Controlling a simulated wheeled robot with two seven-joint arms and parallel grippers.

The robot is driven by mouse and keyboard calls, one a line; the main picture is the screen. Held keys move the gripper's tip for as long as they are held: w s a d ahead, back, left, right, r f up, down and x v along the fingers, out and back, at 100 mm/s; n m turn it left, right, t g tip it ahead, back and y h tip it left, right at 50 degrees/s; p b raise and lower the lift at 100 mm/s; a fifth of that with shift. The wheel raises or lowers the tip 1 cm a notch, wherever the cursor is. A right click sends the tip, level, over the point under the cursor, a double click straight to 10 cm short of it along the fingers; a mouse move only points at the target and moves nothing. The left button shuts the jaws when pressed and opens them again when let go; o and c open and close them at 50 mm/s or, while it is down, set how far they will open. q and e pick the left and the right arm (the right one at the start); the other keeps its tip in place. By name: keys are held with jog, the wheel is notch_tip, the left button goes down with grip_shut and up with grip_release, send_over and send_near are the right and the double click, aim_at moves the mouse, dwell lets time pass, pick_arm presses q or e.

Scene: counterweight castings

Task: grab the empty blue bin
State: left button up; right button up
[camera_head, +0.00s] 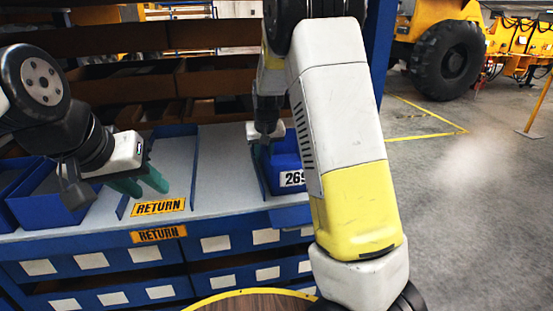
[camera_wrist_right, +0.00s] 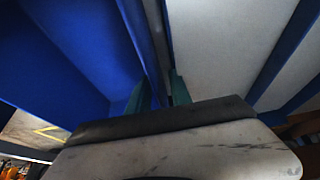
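A blue bin (camera_head: 284,178) with a white label reading "269" stands on the grey shelf top in the camera_head view, partly hidden by my right arm. The part of its inside that shows looks empty. My right gripper (camera_head: 262,150) points down at the bin's left side. In the right wrist view, the teal fingers of my right gripper (camera_wrist_right: 160,93) are apart, with a blue wall edge between them; contact cannot be told. A blue bin surface (camera_wrist_right: 60,60) fills the left there. My left gripper (camera_head: 140,183) is open and empty above the shelf, left of the bin.
Other blue bins (camera_head: 52,198) stand at the left end of the shelf (camera_head: 218,165). Yellow "RETURN" labels (camera_head: 158,207) mark the lane between. A round wooden top (camera_head: 255,302) with a yellow rim lies in front. Open floor (camera_head: 470,220) is at right.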

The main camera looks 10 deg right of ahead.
grip_shut()
dwell(1.2)
